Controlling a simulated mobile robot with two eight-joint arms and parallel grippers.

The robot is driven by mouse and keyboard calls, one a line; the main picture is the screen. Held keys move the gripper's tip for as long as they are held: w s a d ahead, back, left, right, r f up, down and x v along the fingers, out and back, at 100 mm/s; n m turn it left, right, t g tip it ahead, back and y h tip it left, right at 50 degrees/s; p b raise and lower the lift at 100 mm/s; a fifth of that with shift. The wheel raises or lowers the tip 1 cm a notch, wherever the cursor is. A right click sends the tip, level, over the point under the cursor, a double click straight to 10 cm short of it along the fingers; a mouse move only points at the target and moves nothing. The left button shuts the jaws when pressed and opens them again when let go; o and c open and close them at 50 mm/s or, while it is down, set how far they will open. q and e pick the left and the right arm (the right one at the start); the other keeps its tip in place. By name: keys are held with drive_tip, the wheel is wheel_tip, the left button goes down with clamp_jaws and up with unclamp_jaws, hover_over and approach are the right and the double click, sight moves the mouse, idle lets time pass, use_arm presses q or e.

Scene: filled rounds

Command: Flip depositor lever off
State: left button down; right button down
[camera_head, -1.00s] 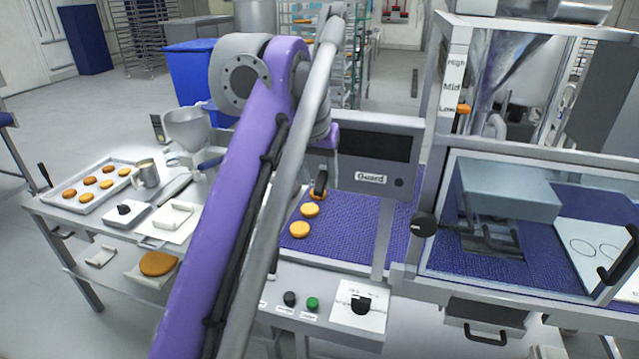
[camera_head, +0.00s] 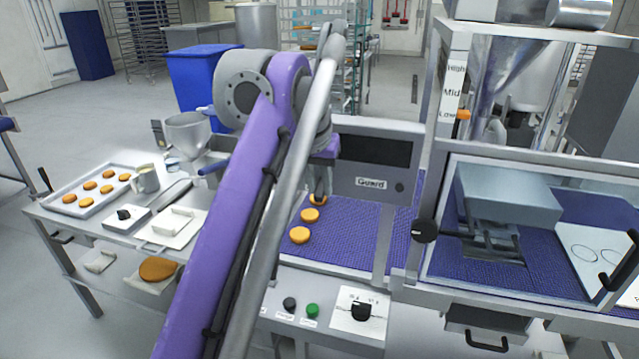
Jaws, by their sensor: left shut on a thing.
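The depositor stands at the right, with a metal hopper (camera_head: 510,75) and a clear-fronted housing over a blue belt. A black knob (camera_head: 425,230) sits on its left front post. An orange pointer (camera_head: 463,115) is at the Low mark of a High/Mid/Low scale. I cannot tell which of these is the lever. My left arm crosses the middle of the view. My left gripper (camera_head: 319,190) is small and partly hidden by its arm. It is down over the belt, shut on an orange-brown round (camera_head: 318,201). My right gripper is not in view.
Two more rounds (camera_head: 310,215) lie on the belt (camera_head: 345,240) in front of the gripper. A guard panel (camera_head: 375,160) stands behind them. Below are a green button (camera_head: 312,311) and a black dial (camera_head: 361,311). A tray (camera_head: 62,203) of rounds lies on the left table.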

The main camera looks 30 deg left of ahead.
use_arm(q)
drive_tip(key=shift+f+t, duration=0.3)
drive_tip(key=shift+t, duration=0.5)
drive_tip(key=c, duration=0.8)
unclamp_jaws()
drive_tip(key=shift+o, duration=0.2)
drive_tip(key=p+v, duration=0.1)
drive_tip(key=v, duration=0.9)
drive_tip(key=shift+s+d+r+p, duration=0.15)
drive_tip(key=shift+s+r+p, duration=0.05)
drive_tip(key=shift+r+p, duration=0.15)
